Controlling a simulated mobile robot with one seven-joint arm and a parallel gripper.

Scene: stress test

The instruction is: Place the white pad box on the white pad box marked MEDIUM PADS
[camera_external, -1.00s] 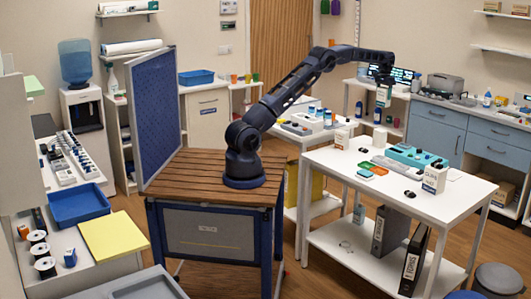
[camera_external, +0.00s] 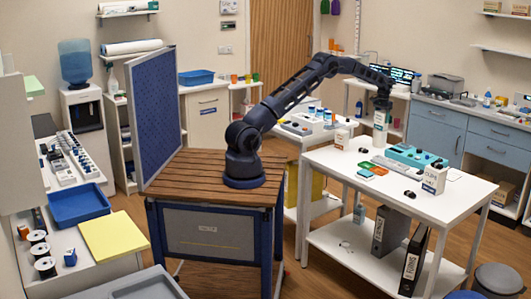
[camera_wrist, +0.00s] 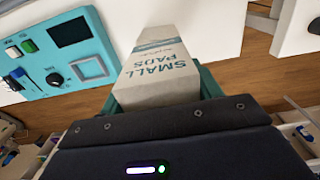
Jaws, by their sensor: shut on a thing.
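My gripper (camera_external: 381,108) is shut on a white pad box (camera_external: 380,127), which hangs upright below it beyond the teal device. In the wrist view, the gripper (camera_wrist: 160,95) holds this box (camera_wrist: 162,70), and its face reads SMALL PADS. No MEDIUM PADS marking is readable. A larger white box (camera_external: 433,180) stands at the right of the white table (camera_external: 425,208), its lettering too small to read. A smaller white box (camera_external: 341,138) stands at the table's far left. I cannot tell whether the held box touches anything below.
A teal device (camera_external: 410,155) lies on the white table near the held box; it also shows in the wrist view (camera_wrist: 60,50). Green and orange flat items (camera_external: 368,169) and small dark objects lie in front. The table's front left is clear.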

